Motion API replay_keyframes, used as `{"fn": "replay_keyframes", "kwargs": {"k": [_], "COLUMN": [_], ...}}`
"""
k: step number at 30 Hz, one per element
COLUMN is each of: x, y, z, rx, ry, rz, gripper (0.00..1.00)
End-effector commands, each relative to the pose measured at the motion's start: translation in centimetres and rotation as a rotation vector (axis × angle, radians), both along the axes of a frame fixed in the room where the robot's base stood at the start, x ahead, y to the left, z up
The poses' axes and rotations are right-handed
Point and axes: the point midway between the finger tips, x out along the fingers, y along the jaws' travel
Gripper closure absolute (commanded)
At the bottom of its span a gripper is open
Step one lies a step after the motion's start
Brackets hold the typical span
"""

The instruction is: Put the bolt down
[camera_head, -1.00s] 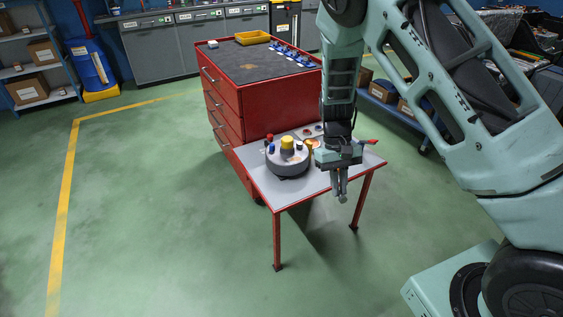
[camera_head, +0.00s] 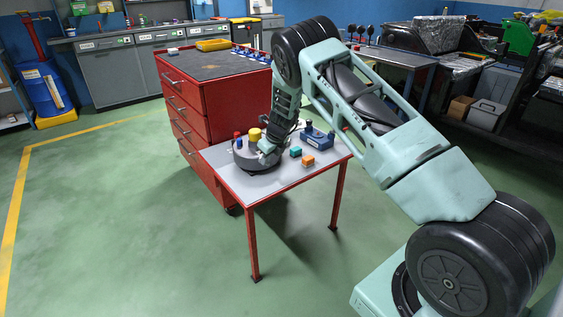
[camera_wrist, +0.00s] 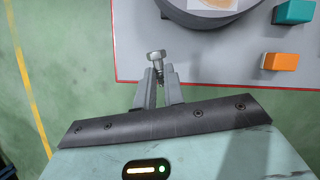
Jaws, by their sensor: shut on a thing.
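The bolt (camera_wrist: 156,57) is silver with a hex head. In the wrist view my gripper (camera_wrist: 157,76) is shut on it, with the head standing out past the fingertips. In that view the bolt shows against the table (camera_wrist: 136,40) near its red edge; its height above the top is hard to tell. In the head view my arm's end comes down beside the round grey fixture on the grey-topped red table (camera_head: 238,186). My fingers and the bolt cannot be made out there.
The round grey fixture (camera_head: 258,163) carries red, blue and yellow pieces. A teal block (camera_head: 295,152), an orange block (camera_head: 308,160) and a dark blue box (camera_head: 318,139) sit to its right. A red drawer cabinet (camera_head: 205,112) stands behind. The table's front is clear.

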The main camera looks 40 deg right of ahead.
Motion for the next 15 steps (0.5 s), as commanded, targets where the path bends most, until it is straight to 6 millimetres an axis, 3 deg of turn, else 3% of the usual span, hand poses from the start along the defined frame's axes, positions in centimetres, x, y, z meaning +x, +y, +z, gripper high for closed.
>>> {"fn": "replay_keyframes", "kwargs": {"k": [8, 15], "x": [1.6, 1.6], "y": [-1.6, -1.6], "z": [-1.4, -5.4], "rx": [-0.002, 0.001], "ry": [0.002, 0.005], "rz": [-0.22, -0.236], "gripper": [1.0, 1.0]}}
